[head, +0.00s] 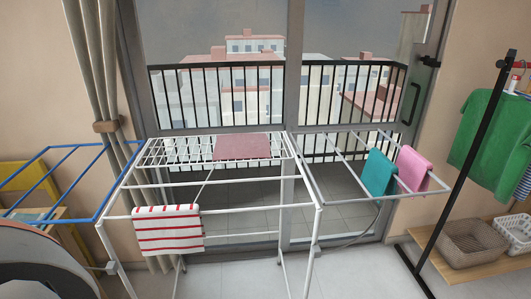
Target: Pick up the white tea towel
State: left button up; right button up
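A white tea towel with red stripes (168,231) hangs over the front rail of the white drying rack (262,207), at its left part. It hangs down flat, with its lower edge free in the air. Neither of my grippers is in view.
A folded pink cloth (242,147) lies on the rack's rear grid. Teal (379,172) and pink (413,169) cloths hang on the right wing. A blue-railed wing (97,180) sticks out left. A dark-posted clothes rail (455,170) with a green garment (492,143) stands right.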

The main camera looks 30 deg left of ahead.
aim_at(174, 229)
jog(key=u, duration=1.7)
jog(key=i+z, duration=0.1)
